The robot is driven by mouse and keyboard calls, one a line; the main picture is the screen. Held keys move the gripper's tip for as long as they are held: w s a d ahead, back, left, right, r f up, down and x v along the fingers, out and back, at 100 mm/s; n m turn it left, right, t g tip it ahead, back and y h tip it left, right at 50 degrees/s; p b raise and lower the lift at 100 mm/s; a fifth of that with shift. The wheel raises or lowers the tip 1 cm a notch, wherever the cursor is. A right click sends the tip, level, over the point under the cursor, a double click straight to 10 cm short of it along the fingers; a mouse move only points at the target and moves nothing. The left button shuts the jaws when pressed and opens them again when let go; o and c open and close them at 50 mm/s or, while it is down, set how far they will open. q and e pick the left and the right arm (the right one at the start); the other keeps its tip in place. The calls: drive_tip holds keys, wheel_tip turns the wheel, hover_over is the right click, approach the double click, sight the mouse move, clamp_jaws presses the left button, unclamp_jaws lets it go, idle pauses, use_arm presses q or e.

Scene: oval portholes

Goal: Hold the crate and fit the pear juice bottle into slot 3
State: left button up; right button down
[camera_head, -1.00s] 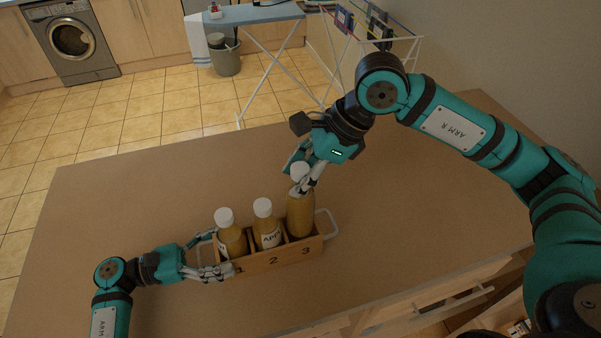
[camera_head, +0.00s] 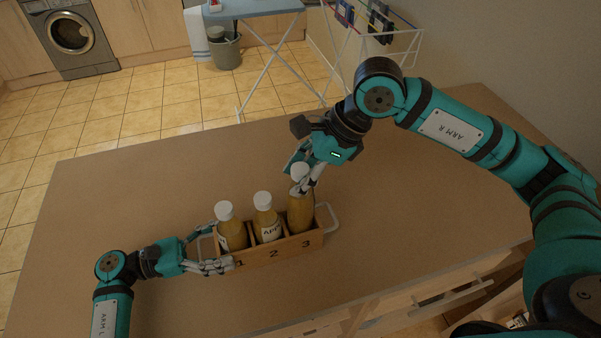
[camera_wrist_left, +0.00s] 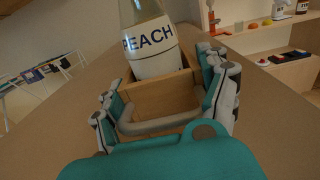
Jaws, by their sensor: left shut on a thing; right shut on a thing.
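The wooden crate (camera_head: 282,256) stands on the table, its front marked 1, 2 and 3. My left gripper (camera_head: 214,252) is shut on the handle (camera_wrist_left: 160,124) at the crate's left end, with fingers on both sides of it in the left wrist view. My right gripper (camera_head: 301,187) is shut on the pear juice bottle (camera_head: 300,213) near its neck. This bottle is upright, its lower part inside slot 3 and its base hidden by the front wall. Its white cap is higher than the other caps. Its label is not readable.
A peach bottle (camera_head: 232,235) fills slot 1; its label reads in the left wrist view (camera_wrist_left: 150,42). A bottle with a partly hidden label (camera_head: 266,222) fills slot 2. The table (camera_head: 130,205) is clear around the crate. A drawer (camera_head: 440,300) is below the front edge.

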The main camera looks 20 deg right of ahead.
sight(300, 200)
drive_tip(key=shift+f, duration=2.5)
idle(0.3)
drive_tip(key=c, duration=0.8)
unclamp_jaws()
drive_tip(key=shift+c, duration=0.2)
